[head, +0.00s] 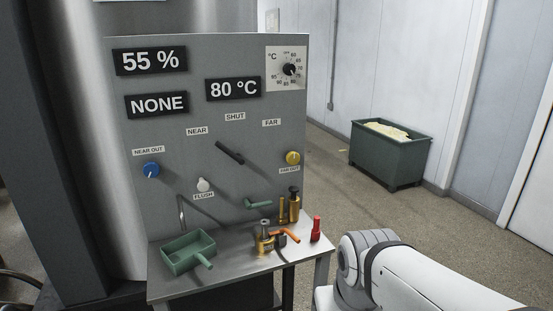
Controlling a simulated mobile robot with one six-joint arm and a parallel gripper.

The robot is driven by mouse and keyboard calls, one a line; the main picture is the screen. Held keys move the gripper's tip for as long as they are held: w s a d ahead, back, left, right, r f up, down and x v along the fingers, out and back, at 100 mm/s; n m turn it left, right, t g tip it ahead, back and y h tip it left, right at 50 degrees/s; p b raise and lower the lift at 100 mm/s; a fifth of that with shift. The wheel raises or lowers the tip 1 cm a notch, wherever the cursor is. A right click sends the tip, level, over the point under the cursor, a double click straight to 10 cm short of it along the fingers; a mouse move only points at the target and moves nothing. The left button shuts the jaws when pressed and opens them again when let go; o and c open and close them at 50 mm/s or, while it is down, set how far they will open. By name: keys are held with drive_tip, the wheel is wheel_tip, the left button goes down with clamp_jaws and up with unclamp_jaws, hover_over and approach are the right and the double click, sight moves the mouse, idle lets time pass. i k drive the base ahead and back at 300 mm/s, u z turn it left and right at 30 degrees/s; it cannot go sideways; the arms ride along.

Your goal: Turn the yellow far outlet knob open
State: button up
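The yellow far outlet knob (292,157) is on the right side of the grey control panel (215,120), just above a small label that seems to read "FAR OUT". It is small and round; which way its pointer is turned is too small to tell. My white arm comes in at the lower right, well apart from the panel. My gripper is outside the picture.
A metal shelf (225,283) below holds a green scoop (187,252), valve parts and a red item (316,229). Floor to the right is open before a green bin (388,159).

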sight(293, 157)
drive_tip(key=i, duration=0.85)
drive_tip(key=z, duration=0.05)
